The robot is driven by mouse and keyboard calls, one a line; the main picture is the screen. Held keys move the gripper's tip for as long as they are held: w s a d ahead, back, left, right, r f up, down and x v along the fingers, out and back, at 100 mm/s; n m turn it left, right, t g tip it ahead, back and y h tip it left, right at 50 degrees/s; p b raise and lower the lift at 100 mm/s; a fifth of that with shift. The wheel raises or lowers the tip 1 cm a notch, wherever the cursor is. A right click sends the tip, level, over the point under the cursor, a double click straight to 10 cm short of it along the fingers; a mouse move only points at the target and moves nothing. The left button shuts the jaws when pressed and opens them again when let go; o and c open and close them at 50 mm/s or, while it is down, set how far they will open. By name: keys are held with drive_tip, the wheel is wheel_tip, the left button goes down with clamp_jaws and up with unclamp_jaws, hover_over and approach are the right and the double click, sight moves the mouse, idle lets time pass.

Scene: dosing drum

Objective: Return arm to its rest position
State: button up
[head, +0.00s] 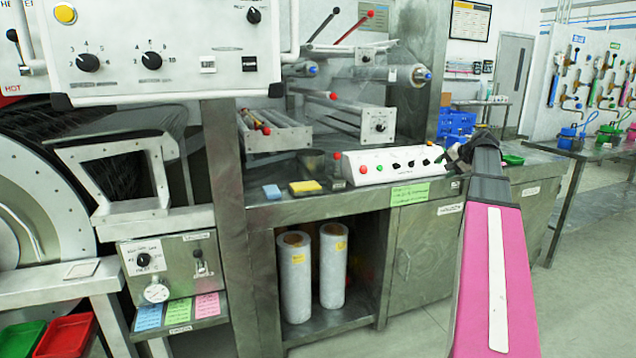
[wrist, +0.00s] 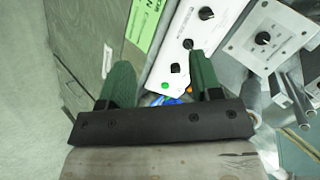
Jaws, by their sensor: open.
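My gripper (head: 458,155) is at the far end of my pink arm, at the right end of the bench in the head view. It is in front of the right end of the white control box (head: 385,167). In the wrist view my gripper (wrist: 160,60) shows two green fingers spread apart with nothing held between them. The white control box (wrist: 180,60) with black knobs and a green button lies beyond the fingers there. Whether the gripper touches anything cannot be told.
The metal bench (head: 330,203) carries a blue sponge (head: 271,192), a yellow sponge (head: 305,187) and a roller machine (head: 378,122). Two wrapped rolls (head: 295,275) stand on its lower shelf. A large drum (head: 30,200) is at left. Open floor (head: 590,285) lies at right.

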drive_tip(key=s+a+f+n+g+h, duration=0.1)
drive_tip(key=s+a+f+g, duration=0.15)
drive_tip(key=a+f, duration=0.5)
drive_tip(key=s+a+f+n+g, duration=0.1)
drive_tip(key=s+a+f, duration=0.3)
drive_tip(key=f, duration=0.6)
drive_tip(key=s+a+f+n+g+h, duration=0.1)
drive_tip(key=s+a+f, duration=0.3)
drive_tip(key=a+f, duration=0.3)
drive_tip(key=s+a+f+n+g+h, duration=0.1)
drive_tip(key=s+a+f, duration=0.3)
drive_tip(key=s+f, duration=0.4)
drive_tip(key=s+a+f+n+g+h, duration=0.2)
drive_tip(key=s+a+f+n+g, duration=0.1)
drive_tip(key=s+f, duration=0.5)
drive_tip(key=shift+s+a+f, duration=0.15)
drive_tip(key=shift+a+f, duration=0.05)
drive_tip(key=shift+a, duration=0.45)
